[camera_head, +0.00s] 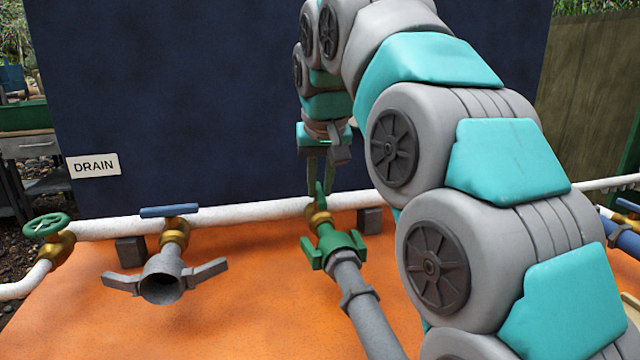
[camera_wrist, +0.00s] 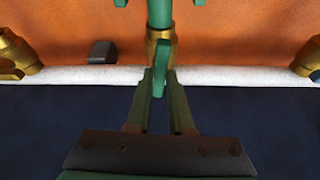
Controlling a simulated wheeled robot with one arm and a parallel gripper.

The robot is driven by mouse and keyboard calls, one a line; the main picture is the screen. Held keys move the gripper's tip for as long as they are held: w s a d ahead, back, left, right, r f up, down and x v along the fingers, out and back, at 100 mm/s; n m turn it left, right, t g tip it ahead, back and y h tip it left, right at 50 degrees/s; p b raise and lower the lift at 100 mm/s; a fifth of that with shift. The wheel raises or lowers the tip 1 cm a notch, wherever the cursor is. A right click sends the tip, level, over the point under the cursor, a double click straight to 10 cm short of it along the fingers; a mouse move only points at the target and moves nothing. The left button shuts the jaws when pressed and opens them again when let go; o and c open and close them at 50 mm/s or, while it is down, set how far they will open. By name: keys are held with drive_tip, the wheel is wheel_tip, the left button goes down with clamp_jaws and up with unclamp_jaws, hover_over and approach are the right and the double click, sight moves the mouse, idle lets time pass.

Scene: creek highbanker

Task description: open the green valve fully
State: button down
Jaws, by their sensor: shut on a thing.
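A green lever handle (camera_head: 320,196) sits on a brass valve body (camera_head: 318,216) at the white pipe, in the middle of the head view. The lever also shows in the wrist view (camera_wrist: 158,92), roughly in line with the outlet below the valve and across the white pipe. My gripper (camera_head: 318,182) comes down to it from above and is shut on the lever. In the wrist view my gripper (camera_wrist: 158,100) has one finger on each side of the lever. Part of the valve body is hidden behind the lever in the wrist view.
A green winged coupling (camera_head: 334,248) and grey hose (camera_head: 374,321) lead off the valve. Left are a blue-handled valve (camera_head: 168,211) with an open grey coupling (camera_head: 163,278) and a green handwheel (camera_head: 46,225). The white pipe (camera_head: 250,219) runs before a dark blue panel (camera_head: 180,100).

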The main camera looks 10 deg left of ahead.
sight(324, 198)
drive_tip(key=shift+d+r+n+p, duration=0.1)
drive_tip(key=shift+r+n+p, duration=0.05)
drive_tip(key=shift+n+p, duration=0.25)
drive_tip(key=shift+n+y, duration=0.3)
drive_tip(key=shift+n, duration=0.1)
drive_tip(key=c, duration=0.8)
unclamp_jaws()
drive_tip(key=v, duration=0.5)
drive_tip(key=shift+r, duration=0.35)
drive_tip(key=shift+p+v, duration=0.3)
drive_tip(key=shift+v, duration=0.65)
